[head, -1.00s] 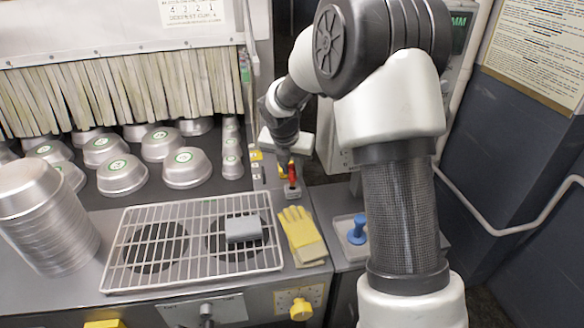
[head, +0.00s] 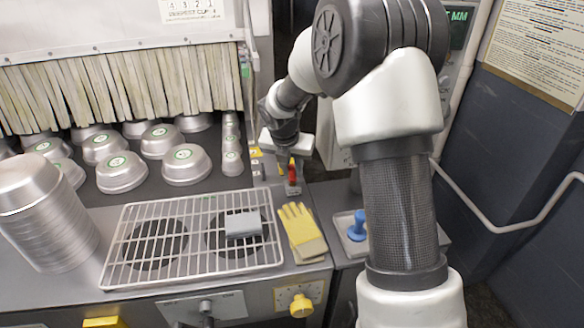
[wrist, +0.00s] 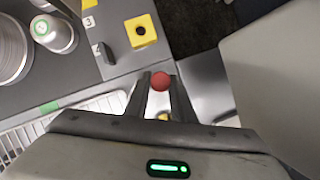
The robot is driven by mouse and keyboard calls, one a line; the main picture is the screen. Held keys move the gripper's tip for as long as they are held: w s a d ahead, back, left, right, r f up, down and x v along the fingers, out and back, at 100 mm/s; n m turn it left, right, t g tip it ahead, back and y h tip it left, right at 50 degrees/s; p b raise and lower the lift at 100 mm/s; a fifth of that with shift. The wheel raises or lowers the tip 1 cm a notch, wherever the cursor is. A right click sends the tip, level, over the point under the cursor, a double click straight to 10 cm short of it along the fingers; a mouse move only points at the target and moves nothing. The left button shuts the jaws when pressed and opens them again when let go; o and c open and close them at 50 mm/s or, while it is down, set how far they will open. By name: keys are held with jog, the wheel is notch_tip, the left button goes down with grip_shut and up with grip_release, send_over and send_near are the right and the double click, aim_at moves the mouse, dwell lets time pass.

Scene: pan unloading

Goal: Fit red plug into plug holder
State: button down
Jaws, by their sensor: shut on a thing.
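The red plug (wrist: 160,81) is between the two fingers of my gripper (wrist: 161,92), which is shut on it. Its round red end faces the wrist camera, and its lower end is hidden. In the head view the red plug (head: 292,173) hangs below my gripper, above the counter near its right back corner. A yellow square plate with a dark round hole (wrist: 140,30), which looks like the plug holder, lies on the grey panel in the wrist view. The plug appears apart from this hole and to its lower right there.
A wire rack (head: 130,270) with a grey block (head: 243,226) lies on the counter. Yellow gloves (head: 302,235) lie to its right. Metal pans (head: 122,172) stand behind. A blue-handled thing (head: 357,226) sits in a tray at right.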

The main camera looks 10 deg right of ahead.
jog(key=shift+f+b, duration=0.4)
jog(key=shift+f, duration=0.45)
dwell(0.3)
jog(key=c, duration=1.4)
grip_release()
jog(key=shift+c, duration=0.2)
jog(key=shift+r, duration=0.15)
jog(key=p+v, duration=0.2)
jog(key=v, duration=1.5)
jog(key=shift+r, duration=0.15)
